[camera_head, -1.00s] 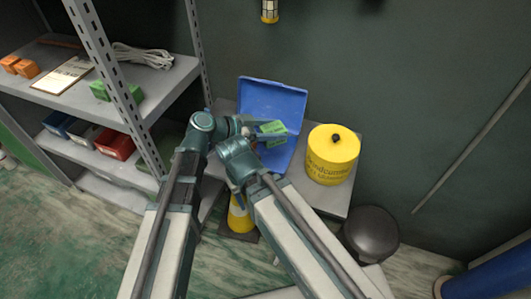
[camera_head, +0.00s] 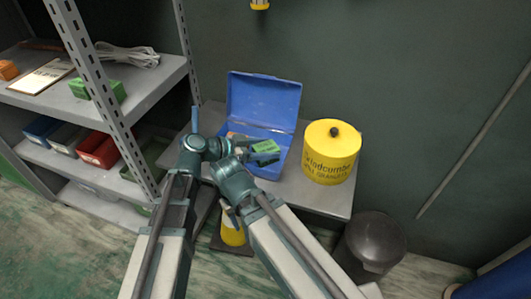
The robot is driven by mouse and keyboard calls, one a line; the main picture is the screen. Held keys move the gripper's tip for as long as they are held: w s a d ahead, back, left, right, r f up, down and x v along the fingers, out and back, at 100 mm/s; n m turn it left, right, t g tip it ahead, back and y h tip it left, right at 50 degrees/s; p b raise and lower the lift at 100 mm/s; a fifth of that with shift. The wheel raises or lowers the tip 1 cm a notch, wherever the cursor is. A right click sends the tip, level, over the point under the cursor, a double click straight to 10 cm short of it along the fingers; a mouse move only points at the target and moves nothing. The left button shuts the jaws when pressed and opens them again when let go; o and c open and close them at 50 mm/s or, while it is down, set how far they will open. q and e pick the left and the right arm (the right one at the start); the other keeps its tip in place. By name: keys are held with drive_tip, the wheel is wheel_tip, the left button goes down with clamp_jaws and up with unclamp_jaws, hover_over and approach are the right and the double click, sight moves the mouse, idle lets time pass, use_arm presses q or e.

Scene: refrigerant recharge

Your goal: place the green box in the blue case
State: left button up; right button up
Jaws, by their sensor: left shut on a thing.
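The blue case (camera_head: 264,103) stands open on a grey table with its lid raised toward the wall. My left gripper (camera_head: 258,151) is shut on the green box (camera_head: 267,146), over the case's open bottom part. I cannot tell whether the box touches the case floor. My left arm and wrist hide the left part of the case. My right arm comes up from the lower right, with its wrist just in front of the case. Its fingers do not show clearly. Another green box (camera_head: 112,91) is on the shelf at the left.
A yellow canister (camera_head: 331,153) stands right of the case on the grey table (camera_head: 318,198). A metal shelf rack (camera_head: 160,78) with bins is close on the left.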

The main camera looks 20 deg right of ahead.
use_arm(q)
drive_tip(key=o, duration=1.4)
drive_tip(key=shift+c, duration=0.2)
drive_tip(key=shift+a, duration=0.1)
drive_tip(key=p+v, duration=0.4)
drive_tip(key=v, duration=0.6)
drive_tip(key=shift+a+r+p, duration=0.25)
drive_tip(key=shift+a+p, duration=0.1)
drive_tip(key=shift+s+a+r, duration=0.1)
drive_tip(key=shift+s+a, duration=0.05)
drive_tip(key=shift+a, duration=0.4)
